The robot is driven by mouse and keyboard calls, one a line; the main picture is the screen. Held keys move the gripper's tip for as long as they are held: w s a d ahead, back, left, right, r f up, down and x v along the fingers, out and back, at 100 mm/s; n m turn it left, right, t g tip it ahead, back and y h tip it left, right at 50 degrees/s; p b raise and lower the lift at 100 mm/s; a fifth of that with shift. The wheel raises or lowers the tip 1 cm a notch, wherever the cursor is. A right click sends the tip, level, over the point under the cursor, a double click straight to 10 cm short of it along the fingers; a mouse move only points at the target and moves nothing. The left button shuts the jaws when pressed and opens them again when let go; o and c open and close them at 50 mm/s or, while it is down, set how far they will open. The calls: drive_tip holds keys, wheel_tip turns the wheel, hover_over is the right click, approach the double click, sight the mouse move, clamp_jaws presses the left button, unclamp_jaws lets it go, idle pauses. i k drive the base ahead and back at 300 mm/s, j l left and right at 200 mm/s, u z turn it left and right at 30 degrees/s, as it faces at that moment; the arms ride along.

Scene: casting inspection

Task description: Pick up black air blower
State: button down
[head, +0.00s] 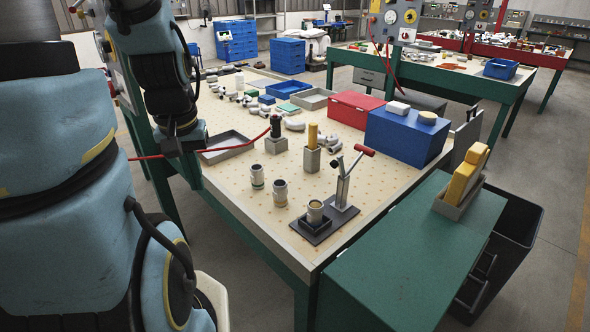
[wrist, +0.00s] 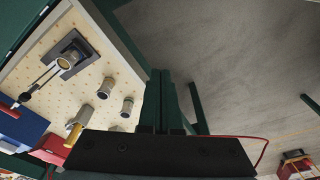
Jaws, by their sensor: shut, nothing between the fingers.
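The black air blower (head: 275,127) stands upright in a grey block holder (head: 276,145) on the pegboard-like bench top in the head view. A thin red hose (head: 228,148) runs from it to the left, past my gripper. My gripper (head: 172,148) hangs at the bench's left edge, left of the blower and clearly apart from it. In the wrist view its dark fingers (wrist: 160,75) are together and empty. I cannot make out the blower in the wrist view; my gripper's body covers part of the bench there. A red hose (wrist: 262,150) shows at the right.
A yellow-topped tool (head: 312,135) in a second holder stands right of the blower. Two metal fittings (head: 257,177) and a clamp stand (head: 342,190) are nearer. A grey tray (head: 228,150) lies left of the blower. Red (head: 356,108) and blue boxes (head: 405,137) stand behind right.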

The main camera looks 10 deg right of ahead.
sight(275, 135)
drive_tip(key=i+j, duration=0.2)
drive_tip(key=i, duration=0.3)
drive_tip(key=i+j, duration=0.2)
drive_tip(key=i, duration=0.3)
drive_tip(key=i+j, duration=0.2)
drive_tip(key=i, duration=0.25)
